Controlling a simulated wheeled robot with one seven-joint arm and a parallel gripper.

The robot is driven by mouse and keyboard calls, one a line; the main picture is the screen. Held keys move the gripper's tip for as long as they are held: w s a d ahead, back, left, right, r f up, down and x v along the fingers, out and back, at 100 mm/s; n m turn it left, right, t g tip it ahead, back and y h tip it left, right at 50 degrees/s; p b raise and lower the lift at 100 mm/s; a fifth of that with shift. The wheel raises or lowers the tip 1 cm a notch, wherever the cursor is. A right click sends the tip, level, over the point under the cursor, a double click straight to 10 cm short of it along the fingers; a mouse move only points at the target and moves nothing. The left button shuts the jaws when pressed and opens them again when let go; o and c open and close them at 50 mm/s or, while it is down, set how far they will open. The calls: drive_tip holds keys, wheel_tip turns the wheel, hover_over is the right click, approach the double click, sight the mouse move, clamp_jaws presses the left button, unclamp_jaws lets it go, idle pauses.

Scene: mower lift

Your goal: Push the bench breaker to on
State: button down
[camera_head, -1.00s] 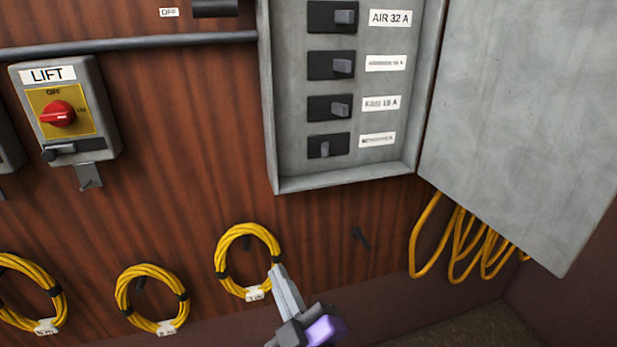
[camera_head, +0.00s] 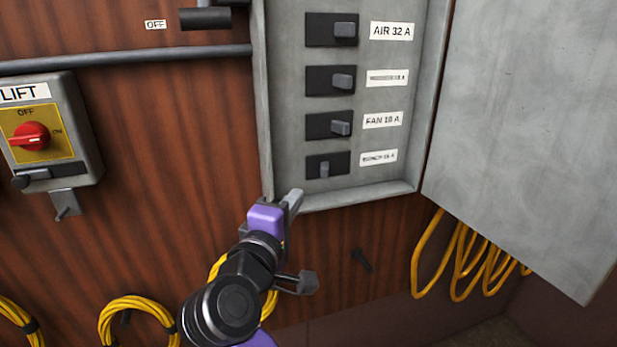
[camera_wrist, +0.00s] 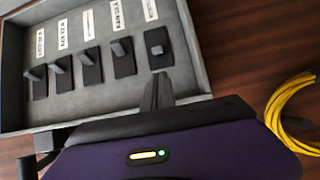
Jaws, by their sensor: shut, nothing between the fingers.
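The bench breaker (camera_head: 341,162) is the lowest black switch in the open grey panel, beside a label that seems to read BENCH. Its grey lever (camera_head: 324,170) sits toward the left of its plate, while the levers above sit to the right. In the wrist view the bench breaker (camera_wrist: 158,60) is the rightmost switch. My gripper (camera_head: 294,198) is shut and empty, at the panel's lower left edge, below and left of the lever and apart from it in the head view. In the wrist view my gripper (camera_wrist: 161,78) points at this breaker; I cannot tell the depth gap.
Other breakers, including the FAN breaker (camera_head: 322,125), stand above it. The panel's raised rim (camera_head: 365,197) runs below. The open door (camera_head: 530,130) is at right. A LIFT switch box (camera_head: 70,130) is at left. Yellow cables (camera_head: 465,260) hang below the door.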

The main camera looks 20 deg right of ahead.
sight(323, 175)
drive_tip(key=shift+d+f, duration=0.1)
idle(0.3)
drive_tip(key=p+x, duration=0.2)
drive_tip(key=x, duration=0.8)
drive_tip(key=shift+s+d, duration=0.3)
drive_tip(key=shift+s+d+p, duration=0.35)
drive_tip(key=shift+d+p, duration=0.05)
drive_tip(key=shift+d, duration=0.2)
drive_tip(key=d, duration=0.1)
drive_tip(key=s+d+p, duration=0.1)
drive_tip(key=shift+d, duration=0.35)
